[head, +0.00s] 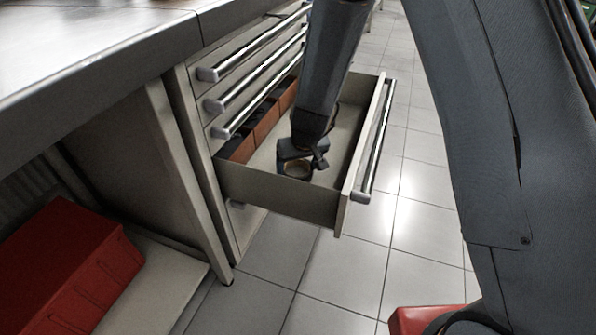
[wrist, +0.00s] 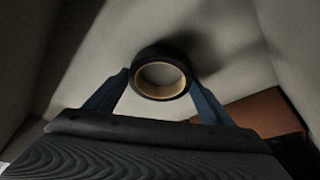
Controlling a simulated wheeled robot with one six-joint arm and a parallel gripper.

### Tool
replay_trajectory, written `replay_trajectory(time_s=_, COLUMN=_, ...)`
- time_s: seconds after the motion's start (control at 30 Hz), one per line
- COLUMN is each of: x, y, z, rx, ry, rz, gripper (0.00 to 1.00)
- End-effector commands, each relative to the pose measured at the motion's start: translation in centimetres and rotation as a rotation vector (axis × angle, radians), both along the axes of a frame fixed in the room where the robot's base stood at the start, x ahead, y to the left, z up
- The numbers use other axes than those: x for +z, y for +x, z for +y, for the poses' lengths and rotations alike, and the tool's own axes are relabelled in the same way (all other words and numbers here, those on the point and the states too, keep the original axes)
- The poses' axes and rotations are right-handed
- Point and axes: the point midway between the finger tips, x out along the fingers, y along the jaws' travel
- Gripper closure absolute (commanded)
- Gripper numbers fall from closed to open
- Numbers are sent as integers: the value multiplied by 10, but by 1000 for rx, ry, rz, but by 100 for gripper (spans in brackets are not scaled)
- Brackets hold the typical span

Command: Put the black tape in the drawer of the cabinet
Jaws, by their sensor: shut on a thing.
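The black tape (wrist: 161,73) is a dark roll with a tan inner core, seen in the wrist view between the two blue fingers of my gripper (wrist: 160,88). My gripper is shut on it. In the head view my gripper (head: 297,165) is down inside the open drawer (head: 275,203), and the tape (head: 296,170) shows at its tip. The drawer is pulled out from the cabinet (head: 188,130). Whether the tape touches the drawer floor cannot be told.
Reddish-brown boxes (head: 267,122) sit in the drawer's inner side. Closed drawers with metal bar handles (head: 250,65) are above. A red case (head: 65,265) lies under the workbench (head: 90,60) at left. Tiled floor (head: 415,180) is clear beyond the drawer front.

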Motion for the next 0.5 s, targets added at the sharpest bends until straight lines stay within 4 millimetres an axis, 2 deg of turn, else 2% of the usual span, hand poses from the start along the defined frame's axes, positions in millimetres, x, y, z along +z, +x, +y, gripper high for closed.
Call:
replay_trajectory(time_s=0.43, x=-5, y=0, z=0, rx=-1, ry=1, rz=-1, gripper=48)
replay_trajectory(time_s=0.47, x=-5, y=0, z=0, rx=-1, ry=1, rz=-1, gripper=23)
replay_trajectory(time_s=0.5, x=-4, y=0, z=0, rx=-1, ry=1, rz=-1, gripper=16)
